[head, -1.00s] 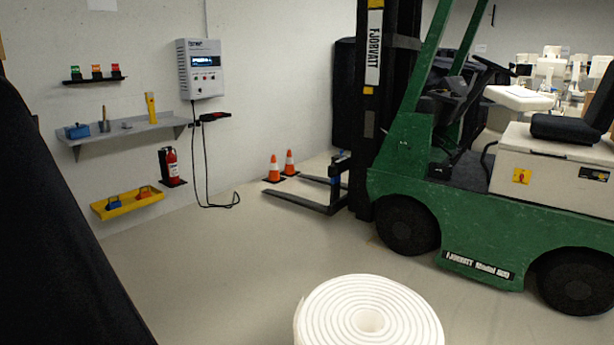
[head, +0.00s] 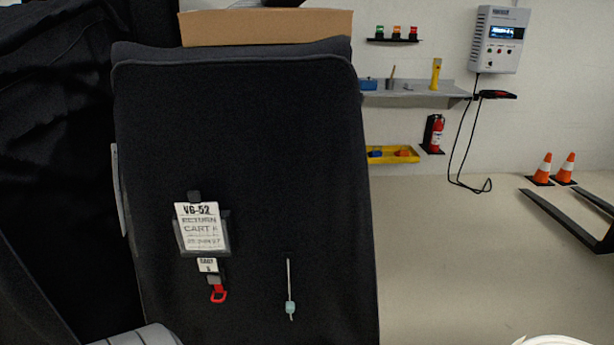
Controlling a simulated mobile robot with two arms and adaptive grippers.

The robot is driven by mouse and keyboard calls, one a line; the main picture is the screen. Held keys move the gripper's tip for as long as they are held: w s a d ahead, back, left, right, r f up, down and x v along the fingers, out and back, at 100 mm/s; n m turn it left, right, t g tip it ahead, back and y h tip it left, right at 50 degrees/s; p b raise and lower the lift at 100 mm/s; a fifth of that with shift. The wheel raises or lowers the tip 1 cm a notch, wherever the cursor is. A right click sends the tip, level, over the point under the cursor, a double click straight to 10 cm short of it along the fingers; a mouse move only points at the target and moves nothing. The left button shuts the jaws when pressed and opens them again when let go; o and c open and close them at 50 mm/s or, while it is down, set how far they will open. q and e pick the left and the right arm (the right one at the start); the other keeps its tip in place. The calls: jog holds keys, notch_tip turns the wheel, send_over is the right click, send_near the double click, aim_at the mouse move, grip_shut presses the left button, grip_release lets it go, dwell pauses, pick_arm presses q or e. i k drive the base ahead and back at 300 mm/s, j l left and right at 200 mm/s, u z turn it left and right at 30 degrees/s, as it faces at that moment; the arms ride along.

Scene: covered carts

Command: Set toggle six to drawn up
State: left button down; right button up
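A black covered cart (head: 240,130) stands upright in front of me, slightly left of centre. A pale blue toggle (head: 290,307) sits low on a thin light cord (head: 289,275) on the cover's front. I cannot read a number on this toggle. To its left hangs a white tag (head: 201,227) reading VG-52 and RETURN CART. Below it is a small label (head: 208,265), too small to read surely, and a red pull ring (head: 218,293).
A cardboard box (head: 265,27) rests on the cart top. More black covering (head: 55,130) fills the left. A wall shelf (head: 420,89), yellow tray (head: 392,154), fire extinguisher (head: 437,134) and cones (head: 564,168) stand right. Open floor (head: 460,260) lies right of the cart.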

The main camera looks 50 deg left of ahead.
aim_at(290, 307)
jog(key=u, duration=1.65)
